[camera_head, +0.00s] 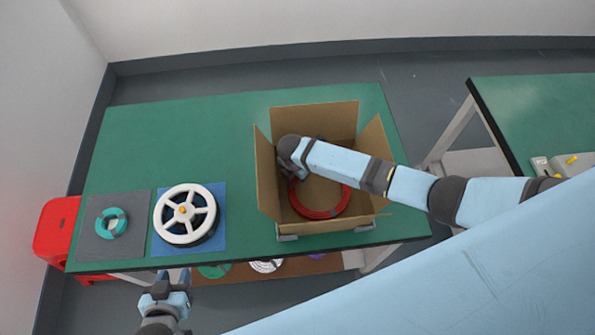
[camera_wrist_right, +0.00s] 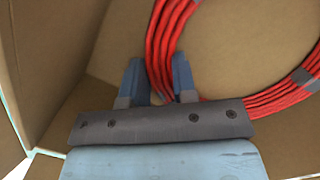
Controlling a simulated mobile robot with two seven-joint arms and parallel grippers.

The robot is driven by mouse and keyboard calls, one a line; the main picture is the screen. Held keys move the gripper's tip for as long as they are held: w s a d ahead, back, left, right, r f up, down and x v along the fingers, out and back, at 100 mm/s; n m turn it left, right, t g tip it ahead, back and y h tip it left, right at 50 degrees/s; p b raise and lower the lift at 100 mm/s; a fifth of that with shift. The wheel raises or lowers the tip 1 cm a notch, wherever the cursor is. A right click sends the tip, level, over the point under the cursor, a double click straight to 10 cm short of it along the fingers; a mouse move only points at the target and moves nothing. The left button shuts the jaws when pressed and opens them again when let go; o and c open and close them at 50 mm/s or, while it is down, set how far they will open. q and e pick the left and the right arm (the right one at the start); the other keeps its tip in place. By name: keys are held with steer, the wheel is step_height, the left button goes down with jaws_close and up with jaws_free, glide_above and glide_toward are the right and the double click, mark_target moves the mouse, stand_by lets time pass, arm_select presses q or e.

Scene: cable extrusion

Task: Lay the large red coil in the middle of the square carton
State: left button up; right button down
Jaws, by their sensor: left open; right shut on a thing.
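The large red coil (camera_head: 321,213) is inside the open square carton (camera_head: 311,117), low near the carton's floor. In the right wrist view the coil (camera_wrist_right: 167,45) passes between the two blue fingers of my right gripper (camera_wrist_right: 158,82), which is shut on it. In the head view my right arm reaches into the carton from the right and hides part of the coil and the right fingertips. I cannot tell whether the coil touches the carton's floor. My left gripper (camera_head: 172,279) is open and empty, in front of the table's near edge.
The carton stands on the green table (camera_head: 190,130) with its flaps open. A white spool (camera_head: 186,214) on a blue mat and a teal coil (camera_head: 111,223) on a grey mat lie to the left. A red stool (camera_head: 55,228) is at far left. Another green table (camera_head: 545,110) stands right.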

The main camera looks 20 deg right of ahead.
steer(key=c, duration=1.3)
jaws_free()
steer(key=shift+f, duration=0.1)
steer(key=o, duration=0.4)
steer(key=shift+r, duration=0.2)
steer(key=r, duration=0.4)
steer(key=a+r, duration=0.1)
steer(key=r, duration=0.3)
steer(key=s+r, duration=0.1)
steer(key=r, duration=0.2)
steer(key=shift+a+r, duration=0.25)
steer(key=shift+r, duration=0.15)
